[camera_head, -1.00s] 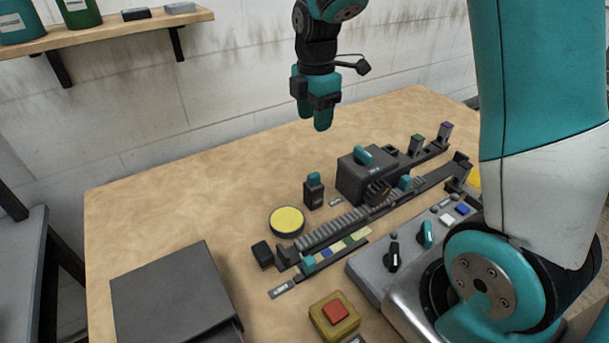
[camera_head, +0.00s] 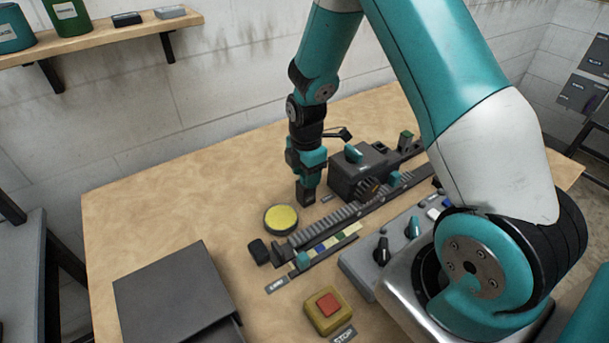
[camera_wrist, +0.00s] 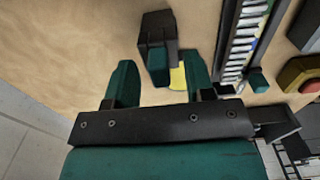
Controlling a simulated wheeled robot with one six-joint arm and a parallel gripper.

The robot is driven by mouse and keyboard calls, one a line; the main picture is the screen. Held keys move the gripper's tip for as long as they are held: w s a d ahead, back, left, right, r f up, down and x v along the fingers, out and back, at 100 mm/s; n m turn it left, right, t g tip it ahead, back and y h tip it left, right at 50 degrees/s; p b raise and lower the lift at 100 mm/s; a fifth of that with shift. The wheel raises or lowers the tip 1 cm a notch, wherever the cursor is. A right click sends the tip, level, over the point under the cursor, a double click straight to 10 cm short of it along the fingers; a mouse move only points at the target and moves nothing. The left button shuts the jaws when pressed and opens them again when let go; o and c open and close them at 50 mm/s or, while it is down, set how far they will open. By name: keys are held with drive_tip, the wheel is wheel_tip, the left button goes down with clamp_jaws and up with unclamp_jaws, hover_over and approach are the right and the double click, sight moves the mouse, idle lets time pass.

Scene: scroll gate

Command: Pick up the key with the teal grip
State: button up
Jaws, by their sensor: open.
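The key with the teal grip (camera_wrist: 157,62) stands in a dark holder block (camera_wrist: 157,28), its grip between the lines of my two fingers in the wrist view. In the head view the holder (camera_head: 306,194) stands on the table, and my gripper hides most of the key. My gripper (camera_head: 306,168) points down right above the holder. In the wrist view my gripper (camera_wrist: 160,78) is open, with one teal finger on each side of the grip. I cannot tell how deep the grip is between the fingers.
A yellow round pad (camera_head: 281,219) lies just left of the holder. A toothed rack (camera_head: 330,226) and a dark housing with a teal lever (camera_head: 354,153) are close on the right. A control box (camera_head: 375,265) and a red button (camera_head: 328,303) are nearer.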

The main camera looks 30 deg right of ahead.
drive_tip(key=shift+f, duration=0.25)
clamp_jaws()
drive_tip(key=shift+r, duration=0.1)
wheel_tip(320, 180, up, 20)
drive_tip(key=b, duration=0.2)
